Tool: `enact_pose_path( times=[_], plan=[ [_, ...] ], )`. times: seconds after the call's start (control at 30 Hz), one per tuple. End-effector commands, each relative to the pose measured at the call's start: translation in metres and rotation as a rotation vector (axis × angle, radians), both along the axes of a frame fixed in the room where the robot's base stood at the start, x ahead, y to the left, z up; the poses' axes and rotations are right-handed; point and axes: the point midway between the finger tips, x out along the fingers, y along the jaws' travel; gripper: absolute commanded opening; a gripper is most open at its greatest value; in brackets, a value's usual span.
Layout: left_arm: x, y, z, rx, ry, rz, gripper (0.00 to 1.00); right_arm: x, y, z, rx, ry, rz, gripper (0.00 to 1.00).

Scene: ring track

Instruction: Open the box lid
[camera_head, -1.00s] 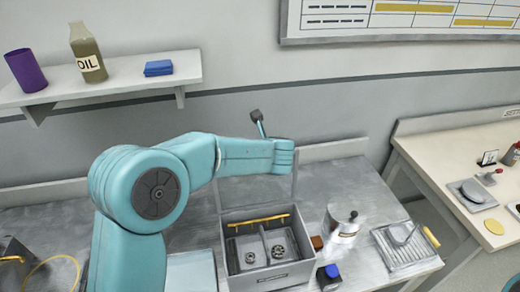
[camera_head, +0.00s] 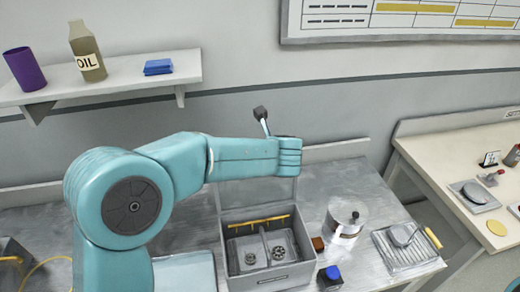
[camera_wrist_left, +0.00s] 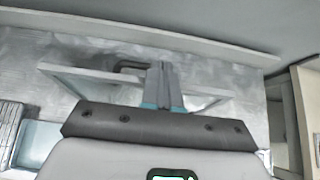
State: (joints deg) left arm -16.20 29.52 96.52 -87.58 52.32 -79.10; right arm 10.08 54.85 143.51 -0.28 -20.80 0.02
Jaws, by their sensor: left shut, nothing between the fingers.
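The grey box (camera_head: 268,274) stands on the metal workbench in the head view, its top open. Two compartments show inside, each with a small round metal part. A yellow strip (camera_head: 258,222) runs along its back edge. The grey lid (camera_head: 285,190) stands raised behind the box, partly hidden by my left arm. In the wrist view a pale panel, apparently the lid (camera_wrist_left: 85,88), lies behind my left gripper (camera_wrist_left: 162,68), with a dark handle (camera_wrist_left: 130,65) close to the fingertips. The left fingers are shut and empty. In the head view they are hidden. My right gripper is out of view.
A shelf (camera_head: 120,88) with an oil bottle (camera_head: 88,52) is at upper left.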

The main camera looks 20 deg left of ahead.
Motion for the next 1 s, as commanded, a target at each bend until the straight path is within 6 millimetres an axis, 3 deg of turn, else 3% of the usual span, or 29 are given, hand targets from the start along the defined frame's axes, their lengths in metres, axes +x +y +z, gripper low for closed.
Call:
enact_pose_path(
  times=[0.2, 0.4, 0.6, 1.0],
  plan=[
    [-0.041, -0.028, 0.034, 0.000, -0.005, -0.004, 0.00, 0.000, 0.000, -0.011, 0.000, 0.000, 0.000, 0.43],
    [-0.067, -0.046, 0.057, 0.000, -0.003, -0.002, 0.00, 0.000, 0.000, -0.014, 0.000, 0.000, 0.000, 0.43],
    [-0.078, -0.052, 0.066, 0.001, -0.002, 0.000, 0.00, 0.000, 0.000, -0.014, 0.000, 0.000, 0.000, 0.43],
    [-0.080, -0.053, 0.067, 0.001, -0.002, 0.000, 0.00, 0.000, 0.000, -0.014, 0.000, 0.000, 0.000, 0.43]
  ],
)
